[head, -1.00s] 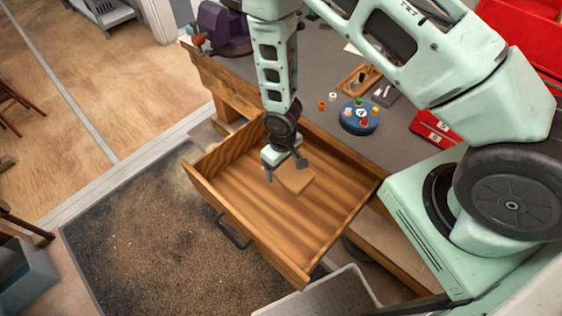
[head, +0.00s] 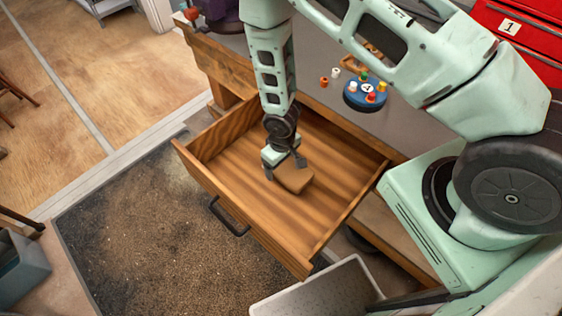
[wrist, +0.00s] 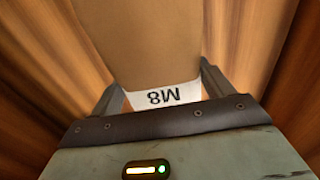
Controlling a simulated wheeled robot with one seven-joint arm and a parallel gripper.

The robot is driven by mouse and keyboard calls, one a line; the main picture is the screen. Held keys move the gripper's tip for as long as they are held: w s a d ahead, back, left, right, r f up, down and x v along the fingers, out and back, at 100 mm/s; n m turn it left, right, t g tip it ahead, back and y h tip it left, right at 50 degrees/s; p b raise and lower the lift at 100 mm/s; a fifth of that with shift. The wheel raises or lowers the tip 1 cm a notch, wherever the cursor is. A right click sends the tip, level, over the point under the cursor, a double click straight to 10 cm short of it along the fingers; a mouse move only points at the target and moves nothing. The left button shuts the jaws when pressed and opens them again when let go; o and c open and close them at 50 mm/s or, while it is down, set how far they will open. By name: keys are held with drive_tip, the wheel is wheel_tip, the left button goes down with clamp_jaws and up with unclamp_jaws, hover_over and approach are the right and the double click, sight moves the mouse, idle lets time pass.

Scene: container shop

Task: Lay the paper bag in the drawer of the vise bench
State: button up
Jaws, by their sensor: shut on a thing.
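The paper bag (head: 294,178) is a small brown packet held in my gripper (head: 284,165), inside the outline of the open drawer. In the wrist view the bag (wrist: 155,45) shows a white label reading M8, with the fingers of my gripper (wrist: 160,88) on either side of it. The drawer (head: 338,178) is wooden, pulled out from the vise bench (head: 320,105), and otherwise looks empty. I cannot tell whether the bag touches the drawer floor.
A blue round tray with coloured pieces (head: 364,96) stands on the bench top. A purple vise (head: 222,12) is at the bench's far left corner. A grey bin (head: 318,292) stands below the drawer's front right corner. A dark mat (head: 140,235) covers the floor at left.

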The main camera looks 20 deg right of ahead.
drive_tip(key=shift+f, duration=0.4)
drive_tip(key=o, duration=1)
drive_tip(key=shift+r, duration=0.1)
wheel_tip(320, 180, up, 17)
drive_tip(key=b, duration=0.2)
drive_tip(key=shift+s+r, duration=0.15)
